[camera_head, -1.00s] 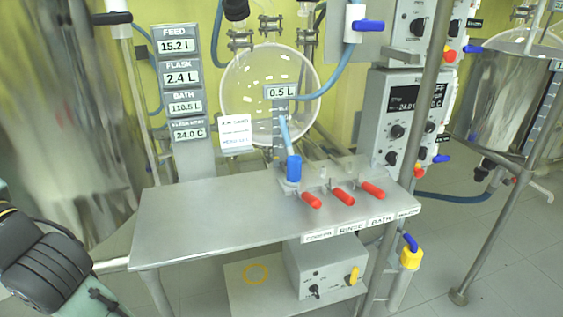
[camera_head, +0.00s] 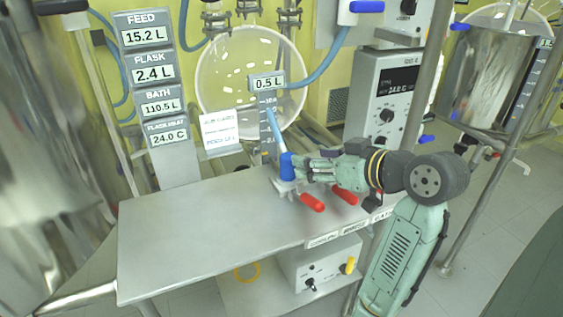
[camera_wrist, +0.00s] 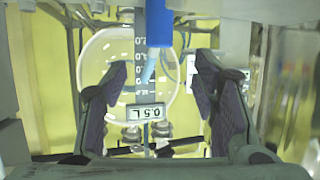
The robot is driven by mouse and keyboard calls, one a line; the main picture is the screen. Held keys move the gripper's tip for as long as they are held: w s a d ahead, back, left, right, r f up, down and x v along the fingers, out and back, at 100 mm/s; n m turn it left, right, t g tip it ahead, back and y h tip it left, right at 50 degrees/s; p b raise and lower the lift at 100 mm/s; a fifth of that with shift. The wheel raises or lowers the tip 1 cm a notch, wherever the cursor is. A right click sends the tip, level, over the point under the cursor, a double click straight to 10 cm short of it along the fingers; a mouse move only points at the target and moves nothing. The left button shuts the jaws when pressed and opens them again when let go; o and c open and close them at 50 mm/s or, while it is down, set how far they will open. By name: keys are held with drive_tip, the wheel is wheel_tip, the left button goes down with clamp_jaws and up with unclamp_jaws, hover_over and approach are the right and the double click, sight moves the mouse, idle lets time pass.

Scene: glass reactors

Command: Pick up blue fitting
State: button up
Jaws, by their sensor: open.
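The blue fitting (camera_head: 287,167) stands upright at the back right of the metal table (camera_head: 190,235), with a light blue hose rising from its top. My gripper (camera_head: 304,169) is just to its right in the head view, fingers pointing at it. In the wrist view the blue fitting (camera_wrist: 158,22) is at the top centre, about midway between the two open fingers (camera_wrist: 161,68) and beyond their tips. The jaws look empty. The head view does not clearly show whether a finger touches the fitting.
Red handles (camera_head: 312,202) and (camera_head: 345,195) stick out just below my gripper. A level gauge with a 0.5 L display (camera_head: 267,82) and a round glass vessel (camera_head: 225,75) stand behind the fitting. The left of the table is clear.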

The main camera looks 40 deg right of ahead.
sight(287, 155)
drive_tip(key=x, duration=0.3)
drive_tip(key=p+x, duration=0.1)
drive_tip(key=x, duration=0.3)
drive_tip(key=p+x, duration=0.1)
drive_tip(key=x, duration=0.2)
drive_tip(key=shift+f, duration=0.35)
drive_tip(key=shift+c, duration=0.5)
drive_tip(key=shift+d+r, duration=0.1)
clamp_jaws()
